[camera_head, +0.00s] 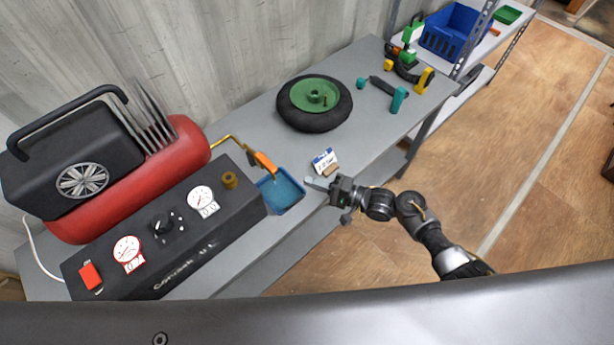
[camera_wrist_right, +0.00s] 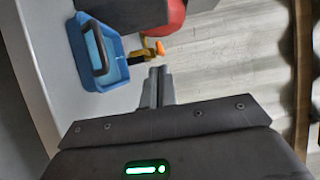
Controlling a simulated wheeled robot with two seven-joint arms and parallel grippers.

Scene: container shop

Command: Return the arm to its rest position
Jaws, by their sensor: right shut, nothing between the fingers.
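My right gripper (camera_head: 318,184) is at the front edge of the grey workbench (camera_head: 240,105), just right of a small blue tray (camera_head: 281,192). Its fingers are closed together with nothing between them; they also show in the right wrist view (camera_wrist_right: 157,85). In that view the blue tray (camera_wrist_right: 82,58) lies ahead to the left, apart from the fingertips, with a dark curved piece in it. My right arm reaches in from the lower right of the head view. My left gripper is not in view.
A control box with gauges (camera_head: 160,240) and a red compressor (camera_head: 150,175) fill the bench's left. A small blue-white box (camera_head: 325,160) stands close to the right gripper. A wheel (camera_head: 314,103), tools (camera_head: 398,98) and a blue crate (camera_head: 452,32) are farther right. The floor (camera_head: 530,130) is open.

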